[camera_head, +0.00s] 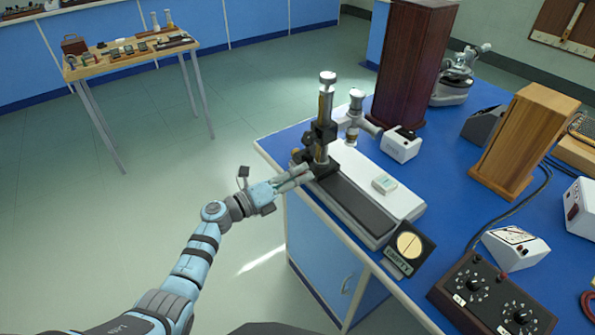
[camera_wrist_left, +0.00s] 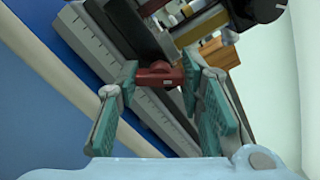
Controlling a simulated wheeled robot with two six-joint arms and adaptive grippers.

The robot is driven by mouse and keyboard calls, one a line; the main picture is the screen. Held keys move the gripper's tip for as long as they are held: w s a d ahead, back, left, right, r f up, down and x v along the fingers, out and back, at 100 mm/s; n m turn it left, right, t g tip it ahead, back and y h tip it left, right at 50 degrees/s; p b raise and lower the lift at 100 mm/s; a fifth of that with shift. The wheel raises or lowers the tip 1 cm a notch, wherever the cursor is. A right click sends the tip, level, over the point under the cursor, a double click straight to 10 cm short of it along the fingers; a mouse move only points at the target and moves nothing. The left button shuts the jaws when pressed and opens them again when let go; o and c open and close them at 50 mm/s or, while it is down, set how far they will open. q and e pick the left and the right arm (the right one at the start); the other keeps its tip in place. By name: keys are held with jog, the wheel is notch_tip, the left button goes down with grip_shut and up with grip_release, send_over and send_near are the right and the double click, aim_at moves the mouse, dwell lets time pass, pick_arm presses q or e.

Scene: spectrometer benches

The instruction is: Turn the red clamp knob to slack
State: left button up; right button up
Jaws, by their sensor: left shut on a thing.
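The red clamp knob (camera_wrist_left: 160,74) shows in the left wrist view on the side of the bench instrument, directly between my fingertips. My left gripper (camera_wrist_left: 161,84) is shut on it, with one teal pad at each end of the knob. In the head view my left gripper (camera_head: 307,172) reaches in from the left to the foot of the instrument's upright column (camera_head: 325,115). The knob is hidden by the fingers there. The instrument's flat pale base (camera_head: 403,203) with a dark strip lies on the blue bench. My right gripper is not in view.
A tall dark wooden box (camera_head: 413,60) stands behind the instrument.

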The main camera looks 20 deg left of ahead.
pick_arm(q)
jog(key=shift+n+p, duration=1.55)
jog(key=shift+n, duration=1.75)
jog(key=o, duration=1.2)
jog(key=shift+c, duration=0.2)
jog(key=v, duration=1.2)
